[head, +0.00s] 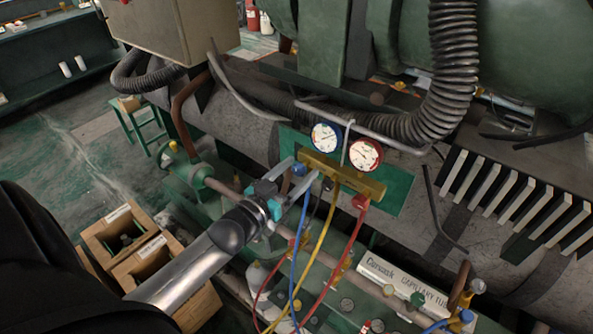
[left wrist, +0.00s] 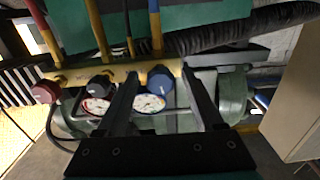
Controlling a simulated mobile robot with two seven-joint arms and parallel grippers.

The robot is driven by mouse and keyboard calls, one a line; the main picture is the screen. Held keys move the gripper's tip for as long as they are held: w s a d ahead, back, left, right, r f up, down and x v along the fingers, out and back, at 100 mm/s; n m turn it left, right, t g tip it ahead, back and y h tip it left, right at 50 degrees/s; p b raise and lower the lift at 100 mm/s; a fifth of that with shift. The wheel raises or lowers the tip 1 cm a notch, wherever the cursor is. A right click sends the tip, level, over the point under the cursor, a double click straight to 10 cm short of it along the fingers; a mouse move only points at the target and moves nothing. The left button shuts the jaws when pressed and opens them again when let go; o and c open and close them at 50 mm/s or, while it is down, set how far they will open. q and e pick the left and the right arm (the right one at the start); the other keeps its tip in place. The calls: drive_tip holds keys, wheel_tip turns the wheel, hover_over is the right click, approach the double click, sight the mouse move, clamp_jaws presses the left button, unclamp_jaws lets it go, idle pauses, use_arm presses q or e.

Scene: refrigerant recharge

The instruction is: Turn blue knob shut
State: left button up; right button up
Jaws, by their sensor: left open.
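The brass manifold (head: 345,176) carries a blue knob (head: 299,169) at its left end and a red knob (head: 361,202) at its right end. A blue-faced gauge (head: 326,137) and a red-faced gauge (head: 366,154) stand above it. My left gripper (head: 297,175) is open, with its fingers reaching to either side of the blue knob. In the left wrist view, the blue knob (left wrist: 159,77) shows between the open fingertips (left wrist: 160,82); I cannot tell whether they touch it. A black knob (left wrist: 100,84) is beside one finger. My right gripper is not in view.
Blue, yellow and red hoses (head: 328,228) hang below the manifold. A thick corrugated hose (head: 453,60) curves above right. Wooden boxes (head: 117,232) stand at lower left, and a capillary tube box (head: 405,287) lies below right. Green floor is open at left.

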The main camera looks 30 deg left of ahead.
use_arm(q)
clamp_jaws()
idle(0.5)
